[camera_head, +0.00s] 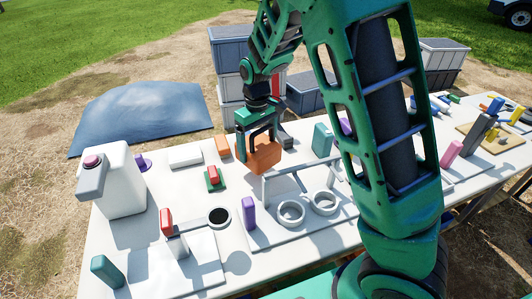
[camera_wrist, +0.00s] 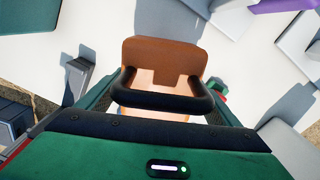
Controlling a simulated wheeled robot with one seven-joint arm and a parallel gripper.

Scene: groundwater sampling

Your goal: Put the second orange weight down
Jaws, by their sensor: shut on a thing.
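The orange weight (camera_head: 266,155) is between the fingers of my gripper (camera_head: 260,147), over the back middle of the white table. In the wrist view the weight (camera_wrist: 163,62) sits upright between my gripper's fingers (camera_wrist: 160,90), behind a black bar. My gripper is shut on it. Another orange block (camera_head: 223,146) stands on the table just to the left, apart from my gripper. I cannot tell whether the held weight touches the table.
A white stand with two rings (camera_head: 291,211) is in front of my gripper. A red block on a green base (camera_head: 213,178) is at its left. A teal block (camera_head: 322,140) stands at its right. A white jug (camera_head: 122,180) is at the far left.

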